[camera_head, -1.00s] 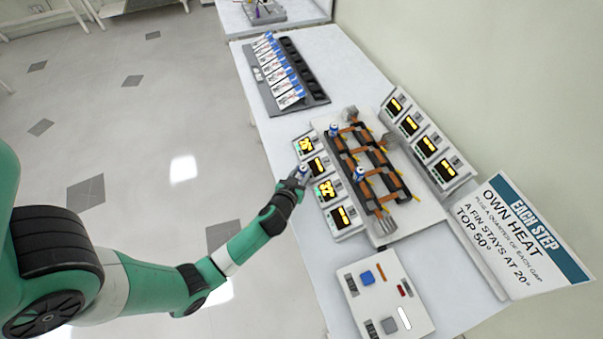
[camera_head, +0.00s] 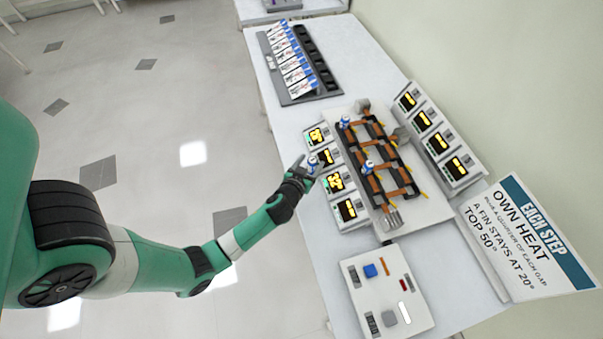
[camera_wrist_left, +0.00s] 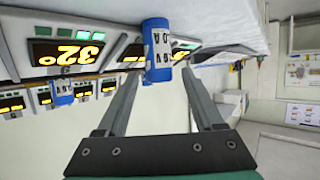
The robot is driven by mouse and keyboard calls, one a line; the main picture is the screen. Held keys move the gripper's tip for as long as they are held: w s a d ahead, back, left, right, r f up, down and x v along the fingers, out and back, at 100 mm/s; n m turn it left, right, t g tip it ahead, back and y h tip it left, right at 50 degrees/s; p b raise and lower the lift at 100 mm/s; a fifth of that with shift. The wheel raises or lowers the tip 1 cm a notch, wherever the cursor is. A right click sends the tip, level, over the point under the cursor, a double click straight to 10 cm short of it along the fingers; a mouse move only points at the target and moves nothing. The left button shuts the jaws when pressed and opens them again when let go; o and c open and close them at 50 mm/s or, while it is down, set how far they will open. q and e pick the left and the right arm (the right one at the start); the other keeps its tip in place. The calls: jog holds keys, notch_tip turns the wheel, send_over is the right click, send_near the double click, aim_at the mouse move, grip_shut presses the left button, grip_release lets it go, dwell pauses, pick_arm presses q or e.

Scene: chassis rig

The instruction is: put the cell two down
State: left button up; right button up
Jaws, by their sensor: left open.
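A blue-and-white cell (camera_head: 313,160) is at the left edge of the copper-barred rig, beside the left row of readouts. My left gripper (camera_head: 305,165) is open at this cell. In the left wrist view the cell (camera_wrist_left: 157,50) shows just beyond and between the spread fingertips (camera_wrist_left: 162,82), with a gap on both sides. I cannot tell what it rests on. Two other cells stand on the rig (camera_head: 432,205), one near its far end (camera_head: 344,122) and one near its middle (camera_head: 369,167). My right gripper is not in view.
Readout boxes (camera_head: 352,211) line the left side, and more (camera_head: 458,166) the right. A tray (camera_head: 327,82) with several cards lies beyond. A control panel (camera_head: 420,318) is in front. A heat-rule sign (camera_head: 528,240) stands at the right.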

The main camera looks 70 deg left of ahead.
pick_arm(q)
jog(key=v, duration=1.2)
jog(key=shift+f, duration=0.1)
jog(key=w+d+r+m+t+h, duration=0.1)
jog(key=w+d+r+t, duration=0.2)
jog(key=w+r, duration=0.5)
jog(key=w+d+r+m+t+h, duration=0.1)
jog(key=w+d+r+t, duration=0.25)
jog(key=r, duration=0.95)
jog(key=w+d+r+t+h, duration=0.1)
jog(key=w+d+r+t, duration=0.15)
jog(key=w+r, duration=0.55)
jog(key=s+d+r+m+t+h, duration=0.2)
jog(key=s+d+r+t+h, duration=0.1)
jog(key=r, duration=0.7)
jog(key=s+d+r+m+t+h, duration=0.2)
jog(key=s+d+r+m+t, duration=0.1)
jog(key=r, duration=0.8)
jog(key=s+d+r+m+t+h, duration=0.3)
jog(key=s+r, duration=0.1)
jog(key=r, duration=0.7)
jog(key=shift+s+d+h, duration=0.25)
jog(key=shift+s+h, duration=0.05)
jog(key=shift+s, duration=0.1)
jog(key=shift+r+p, duration=0.2)
jog(key=shift+p, duration=0.1)
